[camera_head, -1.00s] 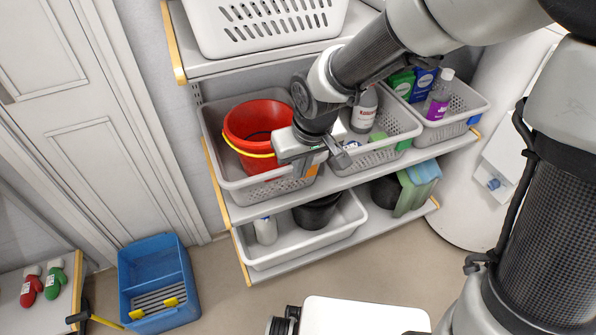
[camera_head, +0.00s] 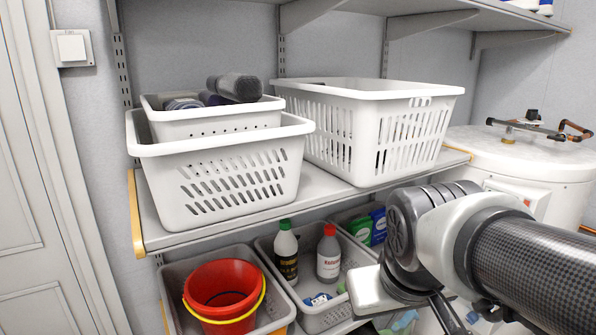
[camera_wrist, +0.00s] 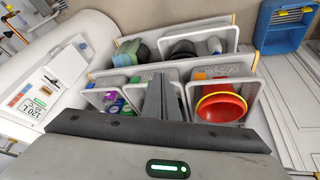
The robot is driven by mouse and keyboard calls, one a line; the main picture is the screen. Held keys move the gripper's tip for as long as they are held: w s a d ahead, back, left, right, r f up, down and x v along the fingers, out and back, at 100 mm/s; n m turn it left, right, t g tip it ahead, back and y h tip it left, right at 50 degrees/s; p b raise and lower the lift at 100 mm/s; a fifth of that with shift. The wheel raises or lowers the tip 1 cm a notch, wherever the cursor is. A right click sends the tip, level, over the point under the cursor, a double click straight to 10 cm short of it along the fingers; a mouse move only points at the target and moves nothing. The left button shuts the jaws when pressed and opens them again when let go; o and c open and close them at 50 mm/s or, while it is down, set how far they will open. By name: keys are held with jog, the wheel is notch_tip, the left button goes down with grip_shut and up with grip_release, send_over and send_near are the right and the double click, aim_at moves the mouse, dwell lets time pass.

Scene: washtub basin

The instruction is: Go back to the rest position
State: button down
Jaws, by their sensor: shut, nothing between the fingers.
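My gripper (camera_wrist: 166,97) shows in the wrist view as two dark grey fingers, close together and empty, pointing towards the lower shelf of bins. In the head view the end of my arm is at the lower right, in front of the shelves, and the fingers cannot be made out. In the wrist view a red bucket (camera_wrist: 220,104) stands in a grey bin just right of the fingers. The red bucket also shows in the head view (camera_head: 224,290), at the lower left.
White baskets (camera_head: 225,190) and (camera_head: 375,135) stand on the upper shelf (camera_head: 330,195). Bottles (camera_head: 328,255) stand in a bin below. A white boiler (camera_head: 530,165) is at the right. A blue crate (camera_wrist: 282,27) is on the floor.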

jog(key=s+d+r+m, duration=0.2)
jog(key=s, duration=0.3)
notch_tip(320, 180, up, 14)
jog(key=p, duration=1.4)
jog(key=shift+a+f+y, duration=0.2)
jog(key=shift+f+y, duration=0.05)
jog(key=shift+y, duration=0.05)
